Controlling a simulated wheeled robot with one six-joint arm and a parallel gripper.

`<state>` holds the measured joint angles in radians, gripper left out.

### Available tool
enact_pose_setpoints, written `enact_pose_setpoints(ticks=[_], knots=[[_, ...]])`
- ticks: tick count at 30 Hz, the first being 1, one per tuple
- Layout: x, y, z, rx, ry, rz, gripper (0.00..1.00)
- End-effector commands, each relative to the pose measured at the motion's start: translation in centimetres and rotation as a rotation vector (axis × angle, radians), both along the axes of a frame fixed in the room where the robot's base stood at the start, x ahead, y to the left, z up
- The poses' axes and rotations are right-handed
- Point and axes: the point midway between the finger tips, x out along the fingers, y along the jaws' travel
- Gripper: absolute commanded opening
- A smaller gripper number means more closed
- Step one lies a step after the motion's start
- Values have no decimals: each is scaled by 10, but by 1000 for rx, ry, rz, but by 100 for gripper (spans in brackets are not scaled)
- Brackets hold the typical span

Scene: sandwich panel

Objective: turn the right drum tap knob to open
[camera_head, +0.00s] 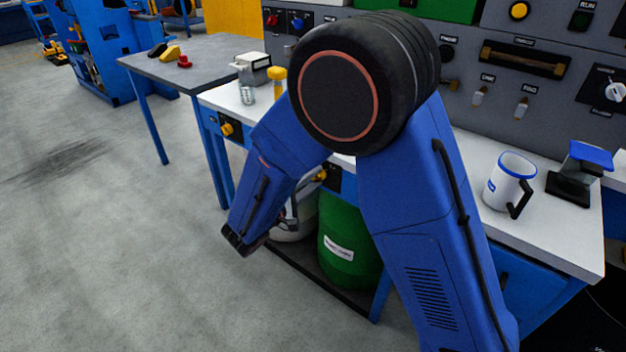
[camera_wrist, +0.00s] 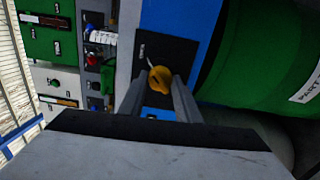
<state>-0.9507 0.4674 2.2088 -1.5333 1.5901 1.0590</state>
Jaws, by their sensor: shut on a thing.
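The right drum tap knob (camera_wrist: 160,77) is yellow and sits on a black plate on the blue bench front. A white pointer mark shows on the plate beside it in the wrist view. My gripper (camera_wrist: 163,83) has a grey finger on either side of the knob and is shut on it. In the head view the knob (camera_head: 321,175) shows beside my arm, under the bench top, and my arm hides most of my gripper. The green drum (camera_head: 343,240) with a white label stands below the knob; it also shows at the right of the wrist view (camera_wrist: 262,60).
A second yellow knob (camera_head: 227,129) is on the bench front further left. A pale drum (camera_head: 298,222) stands left of the green one, partly hidden. A white mug (camera_head: 508,182) is on the bench top. The floor (camera_head: 110,230) at left is clear.

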Motion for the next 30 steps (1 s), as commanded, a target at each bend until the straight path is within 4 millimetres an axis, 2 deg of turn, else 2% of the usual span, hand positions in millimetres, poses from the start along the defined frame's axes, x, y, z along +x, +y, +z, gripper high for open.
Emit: enact_pose_setpoints(ticks=[20,21,23,30], knots=[[-1,0,-2,49,-35,-1,8],[-1,0,-2,49,-35,-1,35],[-1,-1,-1,49,-35,-1,49],[0,0,-1,49,-37,0,49]])
